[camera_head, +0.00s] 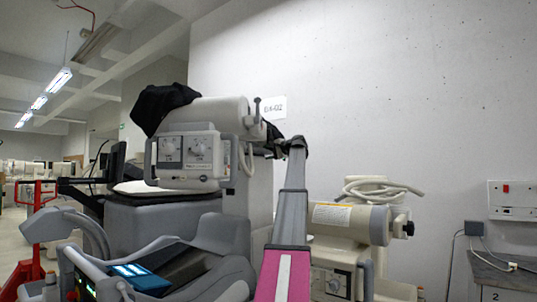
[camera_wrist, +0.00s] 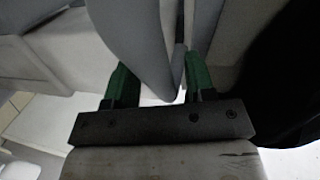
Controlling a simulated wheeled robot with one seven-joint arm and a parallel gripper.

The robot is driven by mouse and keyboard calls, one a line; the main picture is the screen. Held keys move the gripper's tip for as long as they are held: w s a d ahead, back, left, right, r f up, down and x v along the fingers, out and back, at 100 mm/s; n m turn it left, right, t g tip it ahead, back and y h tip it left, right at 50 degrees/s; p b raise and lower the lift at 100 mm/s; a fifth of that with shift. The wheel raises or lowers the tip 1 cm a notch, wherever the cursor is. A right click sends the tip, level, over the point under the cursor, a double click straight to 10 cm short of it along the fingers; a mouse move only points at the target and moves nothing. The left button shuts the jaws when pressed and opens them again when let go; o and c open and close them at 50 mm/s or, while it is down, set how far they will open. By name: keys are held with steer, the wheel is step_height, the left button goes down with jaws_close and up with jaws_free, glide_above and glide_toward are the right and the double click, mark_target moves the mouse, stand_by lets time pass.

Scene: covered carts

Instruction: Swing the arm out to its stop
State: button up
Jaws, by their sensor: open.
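My gripper (camera_wrist: 157,64) shows in the wrist view with its two green fingers apart. A smooth grey part (camera_wrist: 140,35) with a narrowing lower end lies between or beyond the fingers; I cannot tell whether it touches them. A second grey surface (camera_wrist: 225,25) lies to its right, past a thin dark gap. I cannot tell for sure which part is the arm to be swung. In the head view, a grey cart (camera_head: 160,225) carries a pale device (camera_head: 190,160) with two dials. My gripper cannot be made out clearly there.
A black cloth (camera_head: 160,103) lies over the device's left top; black material (camera_wrist: 285,75) fills the wrist view's right side. A second machine with a beige cylinder (camera_head: 350,222) stands right of centre. A red frame (camera_head: 35,235) is far left. A wall (camera_head: 400,90) closes the back.

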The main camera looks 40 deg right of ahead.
jaws_close()
steer(key=shift+s+d+n+y, duration=0.1)
steer(key=shift+d+n+y, duration=0.2)
steer(key=shift+d, duration=0.55)
jaws_free()
steer(key=shift+s, duration=0.1)
steer(key=v, duration=1)
steer(key=shift+s+d+r, duration=0.2)
steer(key=shift+s+d, duration=0.05)
steer(key=shift+s, duration=0.05)
